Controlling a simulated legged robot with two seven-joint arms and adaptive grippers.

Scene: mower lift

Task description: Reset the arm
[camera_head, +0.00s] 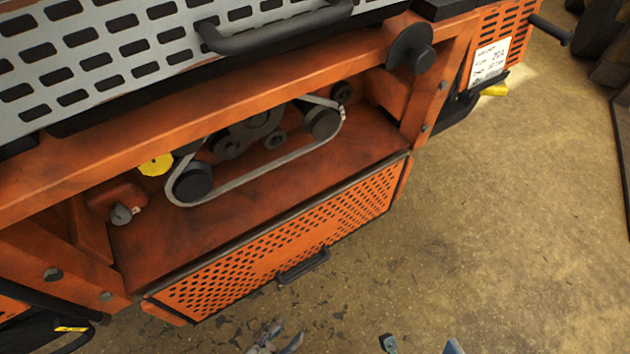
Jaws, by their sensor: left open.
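My left gripper (275,341) shows at the bottom edge, left of centre. It is open and empty, over the floor in front of the orange machine (190,90). Two small grey tips (389,343) show at the bottom edge further right. They look like part of my right gripper, but most of it is cut off and its jaw state is unclear. Neither gripper touches the machine in this view. The arms themselves are out of the picture.
The machine's perforated front panel (300,235) hangs folded down, with a black handle (303,265). A belt (265,162) shows inside the open bay. A slotted grey cover (120,50) lies above. The concrete floor (500,220) at right is clear.

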